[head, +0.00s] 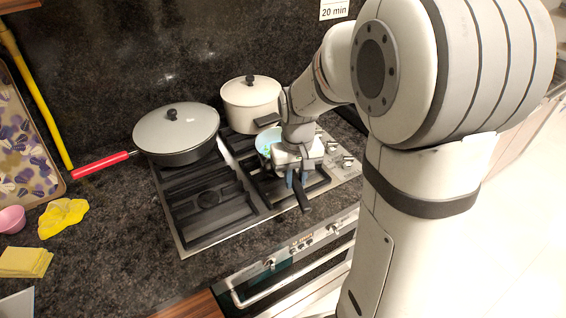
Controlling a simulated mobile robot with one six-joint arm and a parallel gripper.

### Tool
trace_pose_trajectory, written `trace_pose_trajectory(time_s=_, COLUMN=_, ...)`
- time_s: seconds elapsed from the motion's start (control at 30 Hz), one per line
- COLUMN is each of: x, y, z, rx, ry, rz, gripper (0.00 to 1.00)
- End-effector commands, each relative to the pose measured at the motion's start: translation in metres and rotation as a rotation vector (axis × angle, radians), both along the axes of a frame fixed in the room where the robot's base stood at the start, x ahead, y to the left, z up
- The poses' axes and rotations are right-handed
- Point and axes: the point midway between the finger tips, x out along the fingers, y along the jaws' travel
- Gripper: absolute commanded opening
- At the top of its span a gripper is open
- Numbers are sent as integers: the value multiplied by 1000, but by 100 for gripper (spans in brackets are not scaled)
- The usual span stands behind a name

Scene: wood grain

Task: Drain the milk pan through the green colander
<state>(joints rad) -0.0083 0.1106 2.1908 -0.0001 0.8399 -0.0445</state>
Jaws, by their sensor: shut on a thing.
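I cannot see a gap between pan and hob. No green colander can be made out in this view; my arm hides much of the right side.
A lidded grey pan (177,136) with a red handle (101,164) stands at the hob's back left. A yellow cloth (63,217), yellow sponges (25,262) and a pink bowl (11,219) lie far left. The front-left grate (208,200) is clear.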

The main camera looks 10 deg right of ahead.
Motion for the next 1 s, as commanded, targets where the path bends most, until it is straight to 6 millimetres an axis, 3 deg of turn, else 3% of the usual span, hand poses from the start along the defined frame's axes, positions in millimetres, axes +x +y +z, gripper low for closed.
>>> trace_pose_trajectory(time_s=0.53, x=1, y=0, z=20, rx=0, ry=-4, rz=0, gripper=0)
trace_pose_trajectory(time_s=1.0, x=1, y=0, z=21, rx=0, ry=-4, rz=0, gripper=0)
